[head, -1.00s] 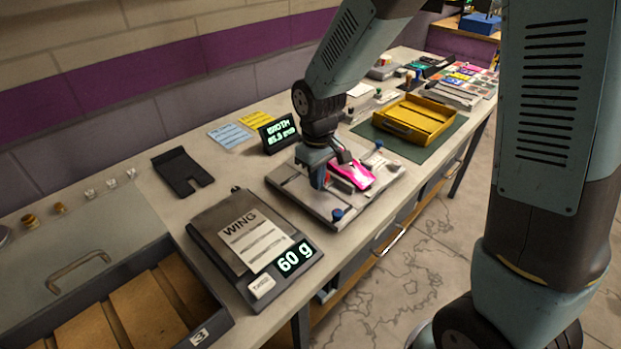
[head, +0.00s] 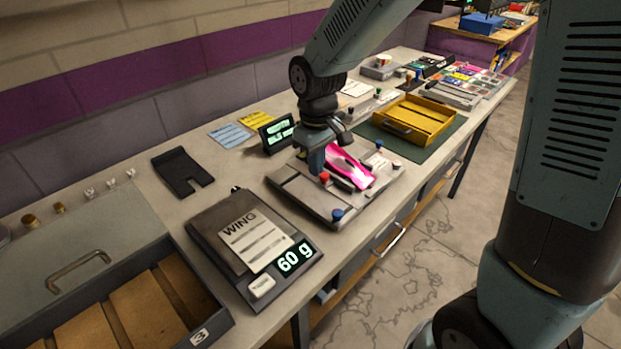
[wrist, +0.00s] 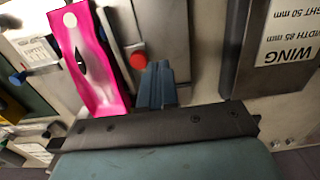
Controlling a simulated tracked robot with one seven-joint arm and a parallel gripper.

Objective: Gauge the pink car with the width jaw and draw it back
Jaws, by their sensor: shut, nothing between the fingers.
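The pink car (head: 352,168) lies on the grey gauge plate (head: 292,187) in the head view, with a dark bar along its near side. It shows in the wrist view (wrist: 88,62) at upper left, with a white dot at one end. A red knob (head: 324,177) stands on the gauge left of the car; it also shows in the wrist view (wrist: 138,61). My gripper (head: 317,168) is shut and empty, over the gauge just by the red knob.
A small display (head: 277,133) stands behind the gauge; its text is hard to read. A scale (head: 215,240) reading 60 g bears a card marked WING. A yellow tray (head: 416,120) on a green mat is to the right. Blue knobs (head: 337,214) stand on the gauge.

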